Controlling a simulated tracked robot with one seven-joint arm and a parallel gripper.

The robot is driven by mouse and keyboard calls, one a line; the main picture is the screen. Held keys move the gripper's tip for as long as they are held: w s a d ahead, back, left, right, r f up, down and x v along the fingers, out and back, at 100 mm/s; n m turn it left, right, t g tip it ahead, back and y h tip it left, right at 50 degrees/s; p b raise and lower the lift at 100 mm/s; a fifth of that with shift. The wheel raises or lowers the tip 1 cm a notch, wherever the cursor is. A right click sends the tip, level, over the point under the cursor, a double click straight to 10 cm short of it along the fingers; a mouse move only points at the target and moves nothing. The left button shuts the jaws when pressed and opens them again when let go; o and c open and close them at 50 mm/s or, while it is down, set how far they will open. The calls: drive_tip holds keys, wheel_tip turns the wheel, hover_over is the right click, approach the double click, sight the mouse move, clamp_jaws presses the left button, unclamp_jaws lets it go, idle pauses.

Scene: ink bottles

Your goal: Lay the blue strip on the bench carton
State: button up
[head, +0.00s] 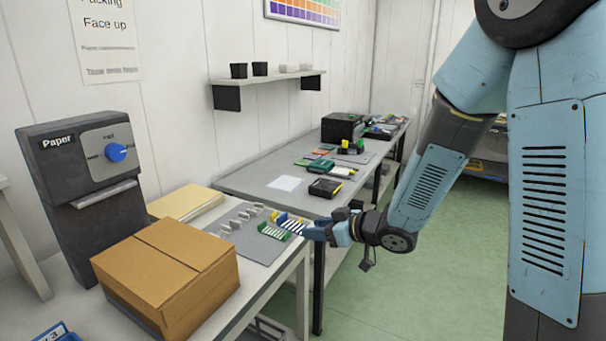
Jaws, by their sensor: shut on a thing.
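The bench carton (200,287) is a closed brown cardboard box with a tape seam on its flat top, on the near bench at lower left. My gripper (318,232) is right of the carton, over the right edge of the same bench. It is shut on the small blue strip (296,224), which shows blue and white bars beside the fingertips. The strip is partly hidden by the gripper and by neighbouring pieces, and I cannot tell whether it is clear of the mat. The carton's top is bare.
A green-ended rack (274,231) and several pale pieces stand on a grey mat (232,246). A dark paper dispenser (80,190) stands behind the carton. A tan stack (186,201) lies beyond it. A blue tray (52,334) is at the lower left corner.

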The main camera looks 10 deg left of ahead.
drive_tip(key=w+d+f+m+t+h, duration=0.55)
drive_tip(key=w+d+f, duration=0.35)
drive_tip(key=w+d, duration=0.25)
drive_tip(key=w+d+f+m+t+h, duration=0.1)
drive_tip(key=w+d+f+m+h, duration=0.2)
drive_tip(key=d+f, duration=0.3)
drive_tip(key=w+d+f+m+t+h, duration=0.1)
drive_tip(key=w+d+f+m+h, duration=0.2)
drive_tip(key=d, duration=0.6)
drive_tip(key=s+f, duration=0.6)
drive_tip(key=f, duration=0.2)
drive_tip(key=shift+d+m, duration=0.2)
drive_tip(key=shift+m, duration=0.15)
drive_tip(key=shift+s, duration=0.1)
